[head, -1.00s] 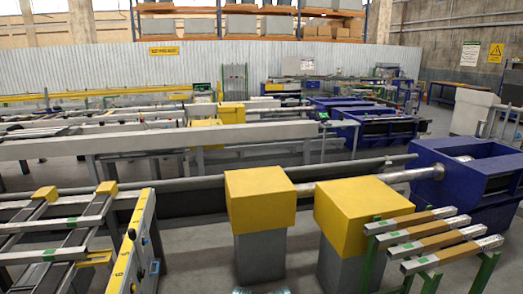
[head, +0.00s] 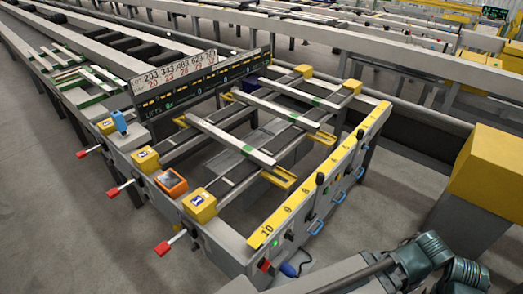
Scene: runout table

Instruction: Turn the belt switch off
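Silver bars (head: 232,139) with green marks lie across the tracks. An orange-rimmed box (head: 172,183) sits on the near end between two yellow blocks. Red-tipped levers (head: 163,248) stick out below. A small green button or light (head: 290,236) and dark knobs (head: 320,178) are on the right side panel. I cannot tell which control is the belt switch or its position. No gripper fingers show.
Dark teal and grey arm parts, which look like mine, are at the lower right. A yellow-topped block (head: 490,170) stands at the right edge. A number board (head: 190,85) stands behind the table's left side. Grey floor (head: 70,230) is clear at the lower left.

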